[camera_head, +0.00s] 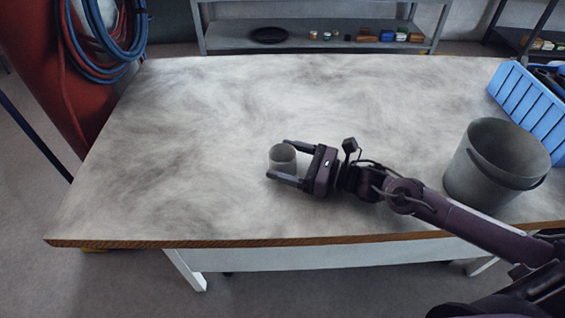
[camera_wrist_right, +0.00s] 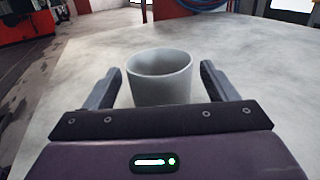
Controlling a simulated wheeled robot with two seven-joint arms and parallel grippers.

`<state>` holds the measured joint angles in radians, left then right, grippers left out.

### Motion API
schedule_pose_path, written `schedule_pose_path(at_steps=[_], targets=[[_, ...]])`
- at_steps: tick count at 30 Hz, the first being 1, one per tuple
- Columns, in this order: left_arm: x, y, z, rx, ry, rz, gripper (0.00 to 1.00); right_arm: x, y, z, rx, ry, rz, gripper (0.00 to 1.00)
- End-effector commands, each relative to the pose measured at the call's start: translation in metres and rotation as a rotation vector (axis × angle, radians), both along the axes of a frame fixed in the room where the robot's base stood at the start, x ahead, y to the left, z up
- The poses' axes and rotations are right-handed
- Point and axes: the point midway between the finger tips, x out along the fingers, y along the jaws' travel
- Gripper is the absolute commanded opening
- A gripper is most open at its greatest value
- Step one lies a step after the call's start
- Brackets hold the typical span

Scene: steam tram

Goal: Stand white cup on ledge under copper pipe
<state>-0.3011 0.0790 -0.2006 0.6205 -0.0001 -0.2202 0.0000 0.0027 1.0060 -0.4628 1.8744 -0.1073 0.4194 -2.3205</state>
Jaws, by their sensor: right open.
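A white cup (camera_head: 283,158) stands upright on the table near its front middle in the head view. My right gripper (camera_head: 277,160) is open, with one finger on each side of the cup. In the right wrist view the cup (camera_wrist_right: 160,78) sits between the two fingers of the right gripper (camera_wrist_right: 160,88), with a gap visible on both sides. The cup's lower part is hidden by the gripper body there. My left gripper is not in view. I see no ledge or copper pipe that I can make out.
The worktop (camera_head: 180,130) is mostly bare to the left and behind the cup. A grey bucket (camera_head: 490,165) and a blue crate (camera_head: 530,100) stand at its right. A shelf (camera_head: 320,42) with small items is behind. Blue hoses (camera_head: 100,45) hang at the left.

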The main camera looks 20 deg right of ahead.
Motion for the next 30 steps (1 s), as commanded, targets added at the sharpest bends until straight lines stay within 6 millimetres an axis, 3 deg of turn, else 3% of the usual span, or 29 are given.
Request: schedule_pose_path(at_steps=[6,14,27,30], targets=[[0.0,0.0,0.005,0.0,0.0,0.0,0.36,0.018,0.022,0.002,0.001,-0.002,0.0,0.79],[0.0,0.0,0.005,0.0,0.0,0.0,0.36,0.019,0.024,0.0,-0.001,0.0,0.001,0.79],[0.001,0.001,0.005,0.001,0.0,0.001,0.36,0.019,0.024,0.001,-0.001,-0.002,0.001,0.26],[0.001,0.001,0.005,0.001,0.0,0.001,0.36,0.019,0.024,0.001,-0.001,-0.002,0.001,0.26]])
